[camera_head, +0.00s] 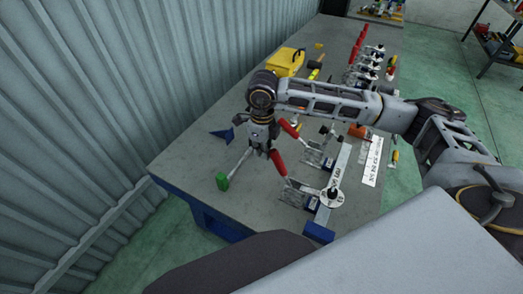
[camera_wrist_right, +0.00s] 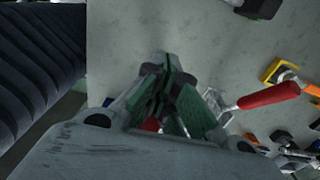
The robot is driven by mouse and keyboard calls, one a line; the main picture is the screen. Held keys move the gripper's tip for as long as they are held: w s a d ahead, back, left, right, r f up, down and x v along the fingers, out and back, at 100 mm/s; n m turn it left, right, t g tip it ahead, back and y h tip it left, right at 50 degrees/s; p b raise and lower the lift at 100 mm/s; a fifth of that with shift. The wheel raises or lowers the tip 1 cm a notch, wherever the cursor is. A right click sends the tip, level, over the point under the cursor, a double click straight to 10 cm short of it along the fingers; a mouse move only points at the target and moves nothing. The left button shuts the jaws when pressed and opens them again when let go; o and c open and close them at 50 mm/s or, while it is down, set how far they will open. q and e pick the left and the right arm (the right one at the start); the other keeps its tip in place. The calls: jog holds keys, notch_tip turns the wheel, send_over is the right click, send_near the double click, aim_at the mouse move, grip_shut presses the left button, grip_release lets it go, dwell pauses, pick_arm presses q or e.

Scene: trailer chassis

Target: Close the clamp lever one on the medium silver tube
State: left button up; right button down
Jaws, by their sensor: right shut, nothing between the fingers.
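Two red clamp levers show in the head view: the upper one (camera_head: 289,128) just right of my right gripper (camera_head: 264,151), and the lower one (camera_head: 279,163) just below it. They slant up from metal clamps on the workbench. A flat silver bar with a round end (camera_head: 332,197) lies beside the lower clamp. I cannot tell which part is the medium silver tube. My right gripper is shut and empty, pointing down beside the levers; it also shows in the right wrist view (camera_wrist_right: 168,66). There, a red handle (camera_wrist_right: 270,96) lies to its right. My left gripper is out of view.
The grey workbench (camera_head: 185,165) stands along a corrugated wall (camera_head: 90,110). A yellow toolbox (camera_head: 285,62) and more red-handled clamps (camera_head: 360,45) stand farther back. Bare bench surface lies left of the gripper.

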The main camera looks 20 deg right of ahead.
aim_at(279, 156)
jog(key=shift+s+d, duration=0.15)
jog(key=shift+s+d+r, duration=0.3)
jog(key=shift+s+d, duration=0.15)
jog(key=shift+s, duration=0.15)
jog(key=shift+s+d+r, duration=0.3)
jog(key=shift+s+d, duration=0.15)
jog(key=shift+s, duration=0.15)
jog(key=shift+s+d, duration=0.1)
jog(key=shift+s, duration=0.05)
dwell(0.3)
jog(key=shift+s+d+r+b, duration=0.1)
jog(key=shift+s+d+b, duration=0.45)
jog(key=shift+s, duration=0.2)
jog(key=shift+r+p, duration=1.9)
jog(key=shift+r, duration=2.2)
